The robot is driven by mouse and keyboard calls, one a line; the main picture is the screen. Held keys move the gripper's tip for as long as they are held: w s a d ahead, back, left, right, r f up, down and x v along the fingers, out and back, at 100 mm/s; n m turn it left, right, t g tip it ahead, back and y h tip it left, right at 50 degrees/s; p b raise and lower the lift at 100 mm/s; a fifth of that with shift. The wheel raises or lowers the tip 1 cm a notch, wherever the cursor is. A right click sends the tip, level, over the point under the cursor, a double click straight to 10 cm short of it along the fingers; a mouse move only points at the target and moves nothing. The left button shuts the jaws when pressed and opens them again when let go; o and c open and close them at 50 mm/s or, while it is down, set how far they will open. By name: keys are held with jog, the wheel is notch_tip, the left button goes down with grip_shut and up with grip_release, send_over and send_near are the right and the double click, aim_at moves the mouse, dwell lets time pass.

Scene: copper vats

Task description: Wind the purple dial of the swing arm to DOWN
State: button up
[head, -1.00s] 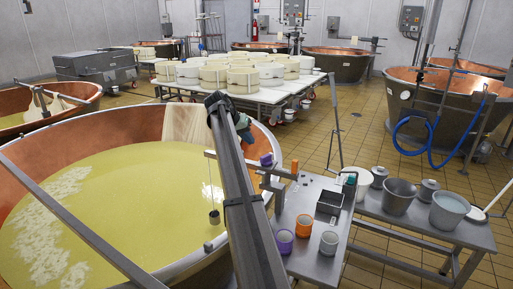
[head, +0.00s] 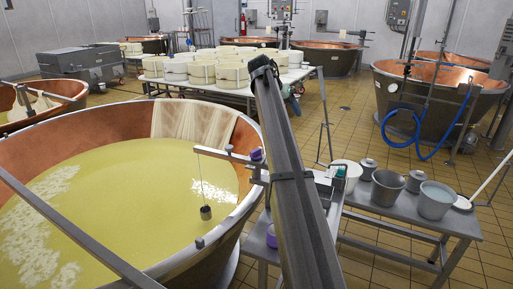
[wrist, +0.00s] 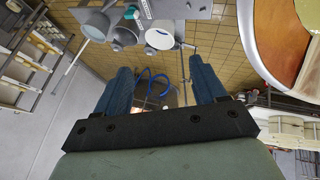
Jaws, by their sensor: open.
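The swing arm (head: 226,156) is a grey bar reaching left over the near vat's rim, with a small dark weight hanging on a cord from its far end. Its purple dial (head: 257,155) sits on top at the pivot end, just left of my arm. I cannot read any marking on it. In the head view my gripper shows only as a greenish part behind my arm, beyond and to the right of the dial, well apart from it. In the wrist view my gripper (wrist: 158,80) is open with nothing between its blue fingers. I cannot make out the dial there.
The near copper vat (head: 215,110) holds yellow liquid. A purple cup (head: 271,237) stands on the bench beside my arm, which hides much of the bench. Buckets (head: 388,188) stand on the right-hand table. Tiled floor (head: 350,125) is clear behind it.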

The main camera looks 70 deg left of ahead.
jog(key=shift+o, duration=1.1)
jog(key=shift+g+y, duration=0.3)
jog(key=shift+g, duration=0.5)
jog(key=w+d, duration=0.2)
jog(key=d, duration=0.1)
jog(key=shift+d+r, duration=0.2)
jog(key=shift+d, duration=0.1)
jog(key=n+g+y, duration=0.2)
jog(key=n+g, duration=0.5)
jog(key=n, duration=0.6)
send_near(256, 149)
jog(key=x, duration=0.8)
jog(key=shift+f, duration=0.3)
jog(key=shift+c, duration=0.2)
jog(key=c, duration=1)
jog(key=shift+s+m+t, duration=0.15)
jog(key=shift+m+t, duration=0.85)
jog(key=shift+m, duration=1.5)
